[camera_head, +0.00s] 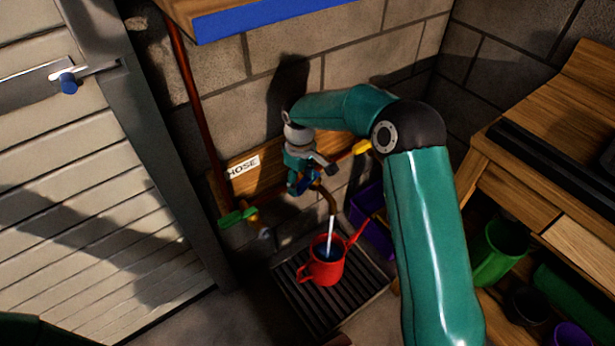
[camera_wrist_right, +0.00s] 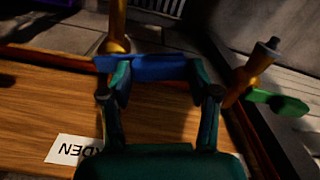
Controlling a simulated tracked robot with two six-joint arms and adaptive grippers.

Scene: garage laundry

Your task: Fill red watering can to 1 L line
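The red watering can (camera_head: 327,272) stands upright on the dark slatted drain, its spout pointing up and right. A pale water stream (camera_head: 331,230) falls from above into its open top. Dark blue shows inside; the 1 L line and exact level cannot be made out. My right gripper (camera_head: 305,183) is at the middle tap, above and left of the can. In the right wrist view, its fingers (camera_wrist_right: 162,82) stand wide apart, with the blue tap handle (camera_wrist_right: 150,68) lying across their tips. The brass tap (camera_wrist_right: 117,35) shows beyond it. My left gripper is out of view.
A green-handled tap (camera_head: 238,217) is on the left of the wooden board, near a HOSE label (camera_head: 243,167). A yellow handle (camera_head: 362,146) is on the right. A purple crate (camera_head: 372,222) stands behind the drain grate (camera_head: 352,300). A wooden bench (camera_head: 510,180) is at right.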

